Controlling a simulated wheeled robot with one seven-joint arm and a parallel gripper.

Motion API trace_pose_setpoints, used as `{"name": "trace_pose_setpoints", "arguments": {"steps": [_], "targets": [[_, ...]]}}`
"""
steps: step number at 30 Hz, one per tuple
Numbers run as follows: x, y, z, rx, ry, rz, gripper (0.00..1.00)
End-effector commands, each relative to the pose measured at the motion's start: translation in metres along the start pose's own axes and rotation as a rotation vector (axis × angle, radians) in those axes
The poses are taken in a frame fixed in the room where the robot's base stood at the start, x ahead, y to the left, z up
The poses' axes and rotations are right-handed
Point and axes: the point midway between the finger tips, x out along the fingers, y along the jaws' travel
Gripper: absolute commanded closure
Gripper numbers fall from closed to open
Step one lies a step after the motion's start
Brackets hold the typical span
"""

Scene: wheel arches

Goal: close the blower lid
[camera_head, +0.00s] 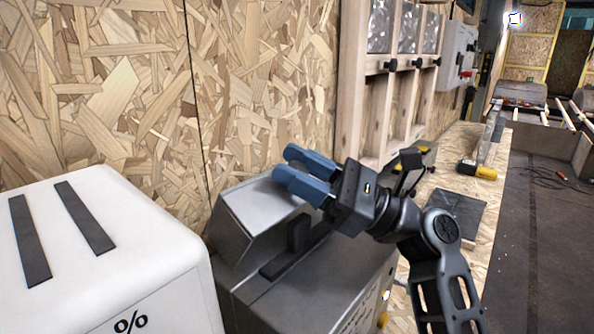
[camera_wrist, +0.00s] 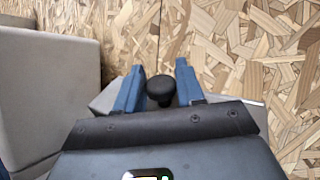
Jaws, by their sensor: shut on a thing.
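The blower (camera_head: 330,285) is a grey metal box in the lower middle of the head view, right of the white machine. Its lighter grey lid (camera_head: 262,210) sits at the back left of the box and looks tilted. I cannot tell its exact angle. My gripper (camera_head: 296,170) has blue fingers and is over the lid's upper edge. In the wrist view a round black knob (camera_wrist: 160,88) sits between the fingers (camera_wrist: 160,78), which are shut on it. The fingers hide the knob in the head view.
A white machine (camera_head: 110,250) with two dark slots stands close on the left. A chipboard wall (camera_head: 270,80) rises right behind the blower. A bench (camera_head: 455,150) with a yellow-handled tool (camera_head: 477,170) and a dark plate (camera_head: 455,208) lies to the right.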

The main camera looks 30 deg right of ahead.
Motion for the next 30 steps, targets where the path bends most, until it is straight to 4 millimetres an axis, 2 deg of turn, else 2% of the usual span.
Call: {"name": "trace_pose_setpoints", "arguments": {"steps": [4,5,10,22,26,30], "targets": [[0.0,0.0,0.0,0.0,0.001,-0.001,1.0],[0.0,0.0,0.0,0.0,0.001,-0.001,0.6],[0.0,0.0,0.0,0.0,0.001,0.0,0.44],[-0.003,0.0,-0.001,0.0,0.002,0.0,0.43],[-0.017,-0.001,-0.002,-0.001,0.003,-0.003,0.43],[-0.041,0.0,-0.002,-0.001,0.003,-0.003,0.43]]}}
